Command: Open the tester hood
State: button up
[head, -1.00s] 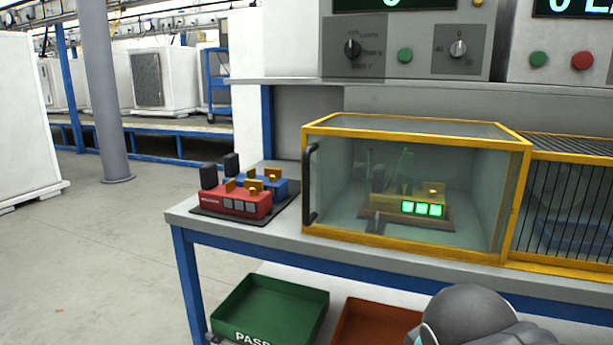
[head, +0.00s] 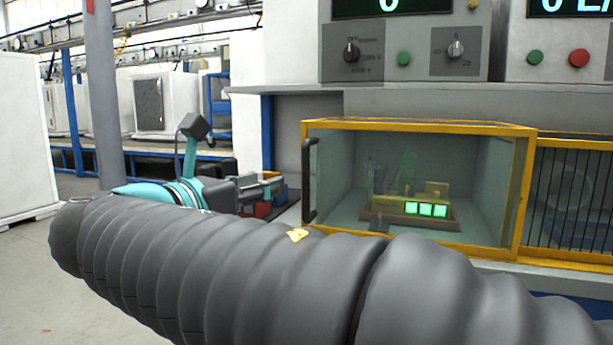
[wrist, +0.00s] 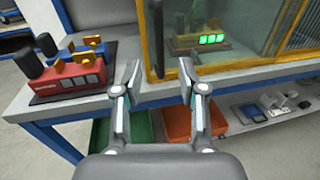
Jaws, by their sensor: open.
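The tester hood (head: 420,127) is a yellow-framed clear box on the bench, and its front looks shut. A black upright handle (head: 308,180) is on its left front edge. Inside sits a yellow unit (head: 436,190) with several lit green squares (head: 426,209). In the wrist view, the hood's yellow corner post (wrist: 156,40) stands just beyond my gripper (wrist: 157,85). My gripper is open and empty, its fingers apart in front of the bench edge. My arm covers the lower part of the head view.
Red (wrist: 70,83) and blue units with black knobs stand on a dark mat left of the gripper. A green bin (wrist: 115,140) and an orange bin (wrist: 180,128) are below the bench. A barred yellow cage (head: 575,195) adjoins the hood on the right.

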aim_at(303, 169)
jog(key=x, duration=1.3)
jog(key=shift+w+d+r+b, duration=0.15)
jog(key=shift+w+b, duration=0.1)
jog(key=shift+b, duration=0.15)
grip_shut()
